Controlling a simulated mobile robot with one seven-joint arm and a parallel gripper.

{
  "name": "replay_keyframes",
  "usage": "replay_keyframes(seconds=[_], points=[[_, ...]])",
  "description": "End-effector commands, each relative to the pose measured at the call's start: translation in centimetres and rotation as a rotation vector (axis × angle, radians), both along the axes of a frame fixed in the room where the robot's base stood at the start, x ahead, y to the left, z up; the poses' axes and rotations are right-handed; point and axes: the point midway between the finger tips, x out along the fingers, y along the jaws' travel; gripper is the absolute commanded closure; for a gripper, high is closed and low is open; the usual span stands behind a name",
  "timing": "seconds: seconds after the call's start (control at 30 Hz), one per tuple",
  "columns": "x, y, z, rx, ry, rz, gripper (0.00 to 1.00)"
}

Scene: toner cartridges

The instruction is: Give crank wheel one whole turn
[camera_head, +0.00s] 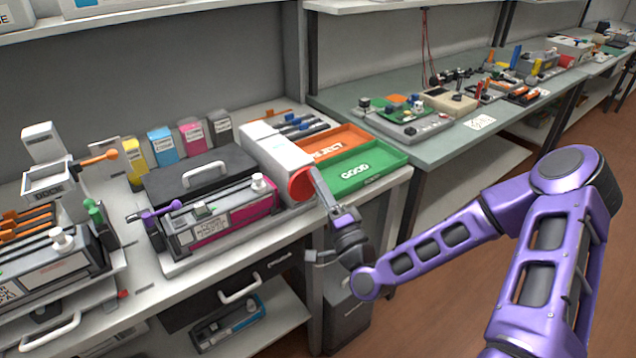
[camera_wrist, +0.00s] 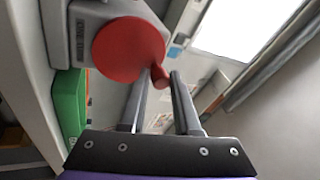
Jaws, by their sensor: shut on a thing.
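The crank wheel (camera_head: 301,186) is a red disc on the end of a white box-shaped unit (camera_head: 277,154) on the bench. In the wrist view the red wheel (camera_wrist: 122,50) fills the upper middle, with a red handle (camera_wrist: 158,76) on its rim side. My gripper (camera_head: 316,173) reaches up to the wheel from the front right. In the wrist view the fingers of my gripper (camera_wrist: 160,78) are shut on the red handle between their tips. Part of the wheel is hidden behind the fingers in the head view.
A green GOOD tray (camera_head: 365,168) and an orange REJECT tray (camera_head: 335,140) lie right of the white unit. A toner cartridge (camera_head: 232,212) in a cradle lies to the left. Open floor is at the right.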

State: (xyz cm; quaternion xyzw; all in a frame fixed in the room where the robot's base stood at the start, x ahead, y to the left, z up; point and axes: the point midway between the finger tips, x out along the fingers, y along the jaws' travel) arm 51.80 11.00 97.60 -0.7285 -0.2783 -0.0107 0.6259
Motion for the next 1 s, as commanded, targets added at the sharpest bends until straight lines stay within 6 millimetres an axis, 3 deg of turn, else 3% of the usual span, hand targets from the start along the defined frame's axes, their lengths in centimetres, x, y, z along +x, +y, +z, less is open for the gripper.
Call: replay_keyframes(seconds=[0.33,0.37,0.4,0.77,1.0], points=[[0.0,0.0,-0.2,0.0,0.005,0.0,1.0],[0.0,0.0,-0.2,0.0,0.005,0.0,0.66],[0.0,0.0,-0.2,-0.001,0.005,-0.001,0.58],[-0.5,-0.2,-0.3,0.0,0.002,0.0,0.57],[-4.1,-1.9,-2.1,0.001,0.008,-0.001,0.57]])
